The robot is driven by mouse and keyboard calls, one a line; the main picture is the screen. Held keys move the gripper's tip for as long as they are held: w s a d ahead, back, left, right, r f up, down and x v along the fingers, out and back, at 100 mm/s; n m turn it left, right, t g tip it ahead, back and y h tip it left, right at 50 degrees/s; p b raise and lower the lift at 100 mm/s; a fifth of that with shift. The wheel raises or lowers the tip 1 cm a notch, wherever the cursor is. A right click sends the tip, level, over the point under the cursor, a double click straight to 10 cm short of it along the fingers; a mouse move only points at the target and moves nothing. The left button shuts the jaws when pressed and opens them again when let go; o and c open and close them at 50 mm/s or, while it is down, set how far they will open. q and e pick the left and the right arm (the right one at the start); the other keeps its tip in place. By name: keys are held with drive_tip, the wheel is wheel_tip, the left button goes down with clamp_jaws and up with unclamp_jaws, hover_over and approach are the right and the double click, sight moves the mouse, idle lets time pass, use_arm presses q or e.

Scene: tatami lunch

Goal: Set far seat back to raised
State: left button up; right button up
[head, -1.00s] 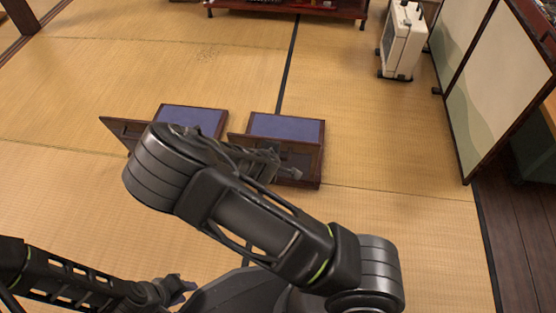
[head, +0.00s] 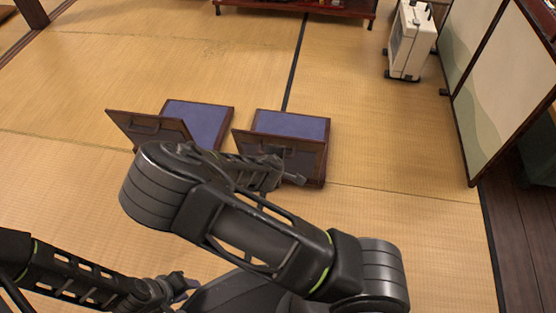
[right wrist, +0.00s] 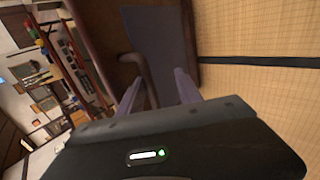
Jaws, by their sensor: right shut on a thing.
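Two low floor seats with blue cushions and dark wooden hinged backs stand on the tatami: the left seat (head: 205,118) and the right seat (head: 292,124). The left seat's back (head: 130,124), with a handle, is tilted up. The right seat's back (head: 312,158) is also tilted up and partly hidden by my right arm. In the right wrist view, my right gripper (right wrist: 158,88) is shut on a dark curved handle (right wrist: 136,62), apparently of the right seat's back. My left gripper (head: 180,287) is low at the left, away from both seats; its jaws are unclear.
A white heater (head: 410,42) stands at the back right, beside a folding screen (head: 505,85). A dark low shelf (head: 300,8) is at the back. A black tatami border (head: 297,65) runs behind the right seat. The floor around the seats is clear.

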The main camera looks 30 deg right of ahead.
drive_tip(key=shift+w+a, duration=0.1)
drive_tip(key=shift+a, duration=0.1)
idle(0.6)
drive_tip(key=p+v, duration=0.3)
drive_tip(key=v, duration=0.5)
drive_tip(key=shift+d, duration=0.2)
drive_tip(key=shift+p, duration=0.3)
